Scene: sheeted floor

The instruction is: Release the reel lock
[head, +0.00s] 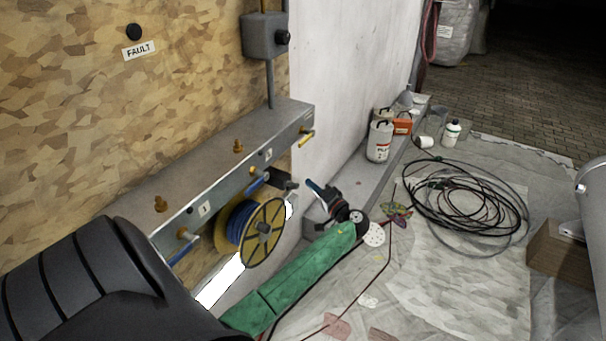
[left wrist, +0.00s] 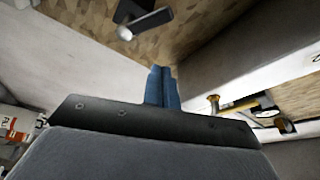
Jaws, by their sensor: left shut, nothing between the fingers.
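The cable reel (head: 263,232) has yellow flanges and blue cable and hangs under the grey metal shelf. A dark lever-like part (head: 284,181) sits just above the reel and may be the reel lock. In the left wrist view a dark lever (left wrist: 146,24) with a pale round end lies ahead of my fingertips. My left gripper (head: 314,187) is right of the dark part in the head view, with a visible gap. Its blue fingers (left wrist: 162,88) are shut together and empty. My right gripper is out of view.
The shelf (head: 230,160) carries brass fittings and a yellow-handled valve (head: 306,137). A white canister (head: 379,141) stands on the ledge by the pale wall. Coiled black cable (head: 465,205) and a cardboard box (head: 558,260) lie on the sheeted floor.

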